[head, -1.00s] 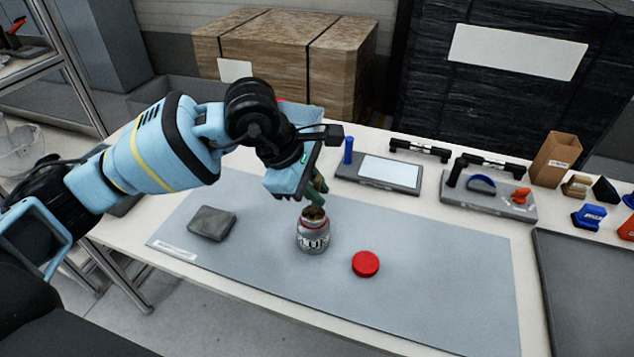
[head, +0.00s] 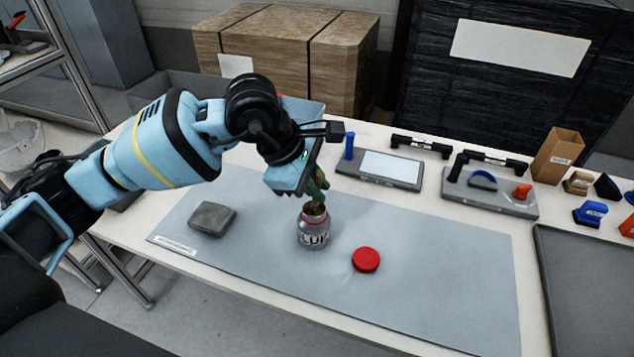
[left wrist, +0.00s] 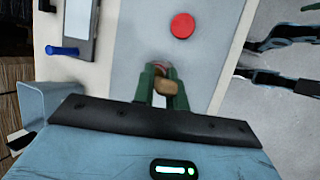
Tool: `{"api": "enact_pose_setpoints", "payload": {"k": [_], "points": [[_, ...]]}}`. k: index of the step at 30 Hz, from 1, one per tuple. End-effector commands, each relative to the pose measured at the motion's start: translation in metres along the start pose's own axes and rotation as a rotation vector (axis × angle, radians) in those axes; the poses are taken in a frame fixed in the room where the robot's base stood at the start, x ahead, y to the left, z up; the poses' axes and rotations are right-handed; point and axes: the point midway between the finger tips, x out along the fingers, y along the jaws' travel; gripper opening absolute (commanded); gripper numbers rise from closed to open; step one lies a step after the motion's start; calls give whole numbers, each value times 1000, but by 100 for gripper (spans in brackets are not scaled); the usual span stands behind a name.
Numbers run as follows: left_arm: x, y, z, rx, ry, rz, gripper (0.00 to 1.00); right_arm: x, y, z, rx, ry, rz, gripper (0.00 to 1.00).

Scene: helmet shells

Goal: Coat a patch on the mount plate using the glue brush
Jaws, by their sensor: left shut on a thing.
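My left gripper (head: 317,186) is shut just above the glue jar (head: 313,233), which stands upright on the grey mat. It holds the glue brush (head: 315,208), whose tan part shows at the jar's open mouth. In the left wrist view the brush (left wrist: 165,87) sits between the green fingers of the gripper (left wrist: 160,85). The bristles are hidden, apparently inside the jar. The mount plate, perhaps the grey plate with a pale patch (head: 390,169) and a blue peg, lies behind the mat. My right gripper is out of view.
A red lid (head: 366,260) lies on the mat (head: 440,290) right of the jar. A grey block (head: 212,218) lies to the left. A second plate with parts (head: 490,192) and a dark tray (head: 590,290) are at the right. The mat's right half is clear.

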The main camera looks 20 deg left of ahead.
Motion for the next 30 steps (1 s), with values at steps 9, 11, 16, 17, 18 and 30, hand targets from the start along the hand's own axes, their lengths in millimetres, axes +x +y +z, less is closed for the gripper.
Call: {"api": "enact_pose_setpoints", "payload": {"k": [9, 11, 16, 17, 18, 30], "points": [[3, -1, -1, 0, 0, 0, 0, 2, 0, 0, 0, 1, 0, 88], [4, -1, -2, 0, 0, 0, 0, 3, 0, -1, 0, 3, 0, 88], [5, -2, -2, 0, 0, 0, 0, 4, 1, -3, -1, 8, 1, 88], [6, -2, -2, 0, 0, 0, 0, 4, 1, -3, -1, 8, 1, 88], [6, -2, -2, 0, 0, 0, 0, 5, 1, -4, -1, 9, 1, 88], [7, -2, -3, 0, 0, -1, 0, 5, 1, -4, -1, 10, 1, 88]]}}
